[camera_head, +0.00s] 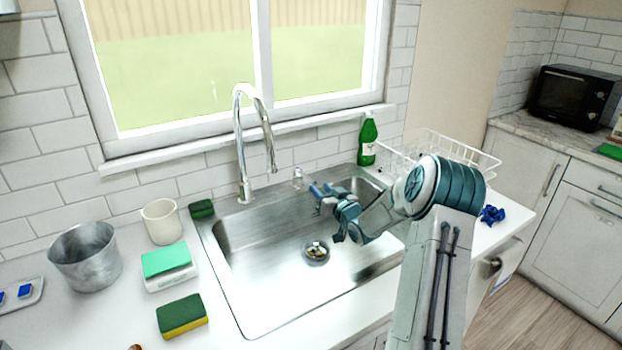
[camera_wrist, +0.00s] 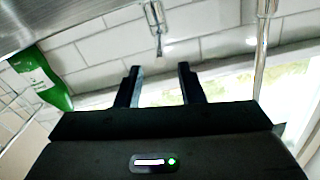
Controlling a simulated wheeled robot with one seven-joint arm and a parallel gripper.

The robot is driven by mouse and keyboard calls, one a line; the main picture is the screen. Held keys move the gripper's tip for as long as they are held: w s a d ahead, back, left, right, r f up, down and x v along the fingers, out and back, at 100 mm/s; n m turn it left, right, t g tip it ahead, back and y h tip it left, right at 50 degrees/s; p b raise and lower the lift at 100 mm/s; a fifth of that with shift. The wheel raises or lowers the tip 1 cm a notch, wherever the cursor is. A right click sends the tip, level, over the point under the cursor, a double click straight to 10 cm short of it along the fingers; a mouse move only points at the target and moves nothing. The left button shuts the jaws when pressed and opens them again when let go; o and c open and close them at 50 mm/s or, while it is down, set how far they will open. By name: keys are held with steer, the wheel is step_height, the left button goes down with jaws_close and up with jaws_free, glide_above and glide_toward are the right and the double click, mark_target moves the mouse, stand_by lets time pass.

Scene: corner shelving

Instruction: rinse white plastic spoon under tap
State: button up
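The chrome tap (camera_head: 240,150) stands at the back of the steel sink (camera_head: 270,297), its curved spout hanging over the basin; part of the tap also shows at the right of the wrist view (camera_wrist: 262,50). No water stream is visible. My gripper (camera_head: 318,191) is over the right back part of the sink, to the right of the tap spout. In the wrist view my gripper (camera_wrist: 160,80) has its two dark fingers apart, with nothing visible held between them. I cannot make out a white plastic spoon in either view.
A green bottle (camera_head: 367,142) and a white wire rack (camera_head: 455,145) stand right of the sink. A metal bucket (camera_head: 85,262), a cream cup (camera_head: 161,222) and sponges (camera_head: 181,316) are on the left counter. A small chrome fixture (camera_head: 298,178) stands behind the sink.

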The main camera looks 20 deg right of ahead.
mark_target(311, 180)
steer(key=w, duration=0.2)
steer(key=w+a, duration=0.1)
steer(key=w, duration=0.1)
steer(key=w+p, duration=0.1)
steer(key=w, duration=0.2)
steer(key=shift+a, duration=0.15)
jaws_close()
